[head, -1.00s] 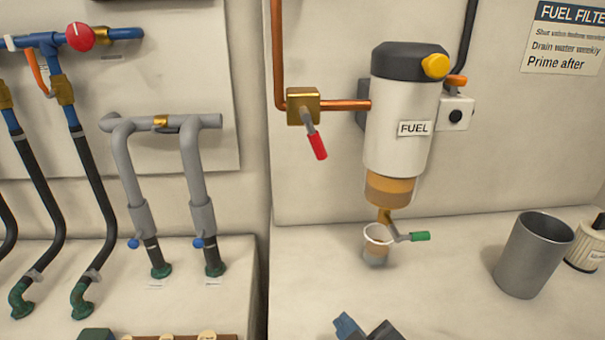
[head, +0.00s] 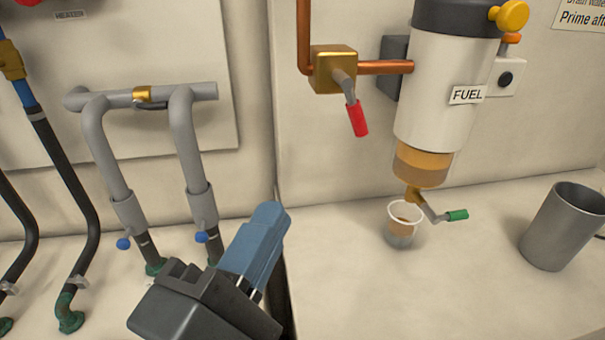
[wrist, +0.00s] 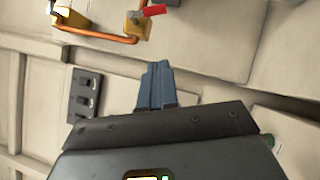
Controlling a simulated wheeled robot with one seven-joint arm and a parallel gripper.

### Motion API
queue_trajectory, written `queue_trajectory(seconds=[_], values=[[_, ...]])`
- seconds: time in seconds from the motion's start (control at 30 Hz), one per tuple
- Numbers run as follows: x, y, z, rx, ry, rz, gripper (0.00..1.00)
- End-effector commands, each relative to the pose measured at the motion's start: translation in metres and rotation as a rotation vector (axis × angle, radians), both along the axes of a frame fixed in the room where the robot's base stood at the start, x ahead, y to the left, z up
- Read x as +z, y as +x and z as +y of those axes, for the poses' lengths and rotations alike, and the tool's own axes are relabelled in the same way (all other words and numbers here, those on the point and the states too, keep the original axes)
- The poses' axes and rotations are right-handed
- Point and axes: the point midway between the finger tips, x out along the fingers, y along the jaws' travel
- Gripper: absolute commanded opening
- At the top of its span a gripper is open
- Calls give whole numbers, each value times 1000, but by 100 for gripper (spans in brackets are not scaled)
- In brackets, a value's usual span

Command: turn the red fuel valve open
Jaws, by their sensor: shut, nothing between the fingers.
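The red fuel valve handle (head: 357,117) hangs down and slightly right from a brass valve body (head: 334,70) on the copper fuel pipe. The pipe runs right to the white fuel filter (head: 447,85). My gripper (head: 270,212) is shut and empty, below and left of the handle, well apart from it. In the wrist view, my blue fingers (wrist: 156,68) are together. The red handle (wrist: 154,10) and brass body (wrist: 138,24) show at the top edge there, beyond the fingertips.
A clear cup (head: 402,225) stands under the filter's drain, which has a green lever (head: 457,215). A grey canister (head: 565,228) stands at right. Grey pipes (head: 185,140) and black hoses (head: 62,180) are at left. A dark switch panel (wrist: 86,95) shows in the wrist view.

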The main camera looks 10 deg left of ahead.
Motion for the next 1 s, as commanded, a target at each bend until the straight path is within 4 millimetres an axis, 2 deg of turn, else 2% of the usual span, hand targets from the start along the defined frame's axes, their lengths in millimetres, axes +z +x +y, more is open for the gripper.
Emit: queue_trajectory(seconds=[0.5, 0.7, 1.0], values=[[21, 89, -26, -3, 3, 2, 0], [31, 101, -49, -1, 5, 1, 0], [34, 106, -59, 1, 4, 2, 0]])
